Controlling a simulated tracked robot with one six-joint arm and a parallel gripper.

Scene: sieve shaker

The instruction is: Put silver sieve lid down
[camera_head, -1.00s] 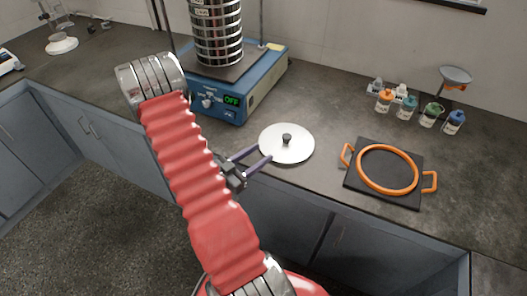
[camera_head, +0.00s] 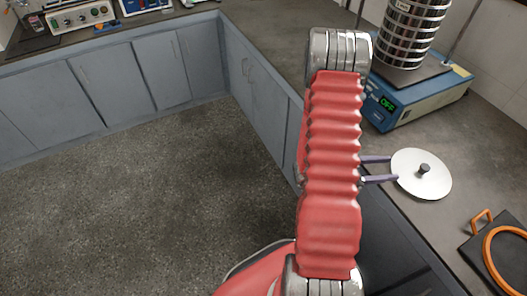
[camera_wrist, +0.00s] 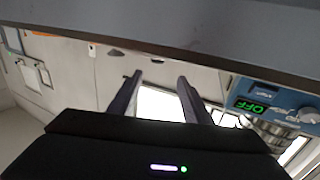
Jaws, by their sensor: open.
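The silver sieve lid (camera_head: 435,181), a round flat disc with a dark knob (camera_head: 424,168), lies flat on the grey counter in the head view. My gripper (camera_head: 394,169) is open at the lid's left edge, with its two dark fingers pointing towards it. The knob is not between the fingers. I cannot tell whether the fingertips touch the rim. In the wrist view my gripper (camera_wrist: 159,78) shows two spread fingers with nothing held between them. I cannot make out the lid there.
The sieve stack (camera_head: 408,32) stands on the blue shaker (camera_head: 424,98) behind the lid, its display reading OFF. An orange ring (camera_head: 490,262) on a dark plate with orange handles lies at the front right. The counter's front edge runs beneath my arm.

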